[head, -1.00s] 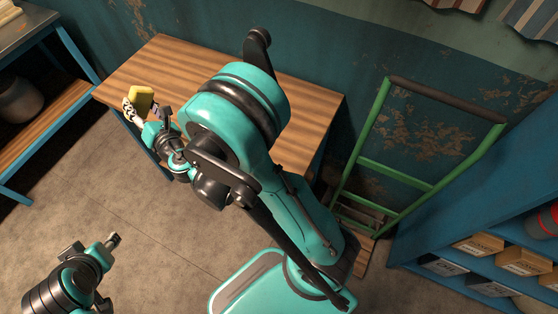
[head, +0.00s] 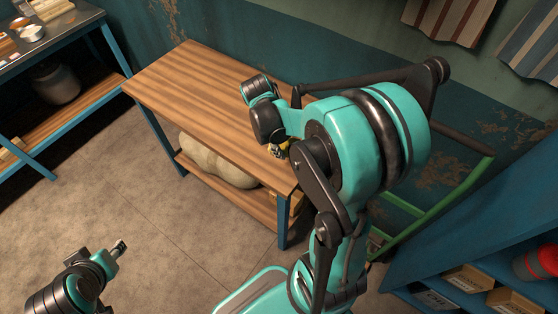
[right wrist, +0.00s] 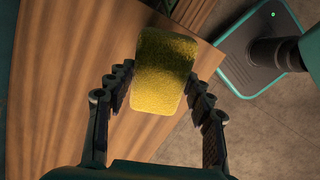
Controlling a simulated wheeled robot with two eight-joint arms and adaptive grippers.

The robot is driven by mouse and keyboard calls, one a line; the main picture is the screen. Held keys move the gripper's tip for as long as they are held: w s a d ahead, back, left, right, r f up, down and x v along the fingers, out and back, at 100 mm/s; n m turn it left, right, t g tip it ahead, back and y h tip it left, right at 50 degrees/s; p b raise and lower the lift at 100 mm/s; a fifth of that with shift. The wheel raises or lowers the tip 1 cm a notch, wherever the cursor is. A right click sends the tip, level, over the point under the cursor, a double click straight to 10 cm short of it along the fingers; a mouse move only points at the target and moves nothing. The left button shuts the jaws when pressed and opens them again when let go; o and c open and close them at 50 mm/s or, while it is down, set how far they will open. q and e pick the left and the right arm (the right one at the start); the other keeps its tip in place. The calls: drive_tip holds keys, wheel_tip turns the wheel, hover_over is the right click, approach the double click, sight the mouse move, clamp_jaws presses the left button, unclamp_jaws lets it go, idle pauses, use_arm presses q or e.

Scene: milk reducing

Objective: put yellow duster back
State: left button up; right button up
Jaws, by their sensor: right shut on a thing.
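The yellow duster (right wrist: 166,72) is a soft yellow block held between the fingers of my right gripper (right wrist: 160,84) in the right wrist view. In the head view my right gripper (head: 279,151) is near the front right edge of the wooden table (head: 190,82), largely hidden by my own arm. Only a small yellow patch of the duster (head: 286,145) shows there. My left gripper (head: 118,248) is at the lower left, over the floor and away from the table. Its jaw opening is too small to make out.
Pale sacks (head: 215,160) lie on the table's lower shelf. A green hand truck (head: 445,200) stands to the right, beside a blue shelf (head: 440,255) with boxes. A workbench (head: 60,45) is at the upper left. The tabletop's left part is bare.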

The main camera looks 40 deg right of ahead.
drive_tip(key=s+a+r+m+t+y, duration=0.1)
drive_tip(key=s+a+m+y, duration=0.2)
drive_tip(key=s+a, duration=0.35)
drive_tip(key=b, duration=0.4)
hover_over(279, 163)
wheel_tip(279, 163, down, 7)
drive_tip(key=shift+w+f, duration=0.1)
wheel_tip(279, 163, down, 4)
drive_tip(key=shift+r+b, duration=0.1)
drive_tip(key=shift+b, duration=0.75)
drive_tip(key=shift+c, duration=0.5)
drive_tip(key=o, duration=1.1)
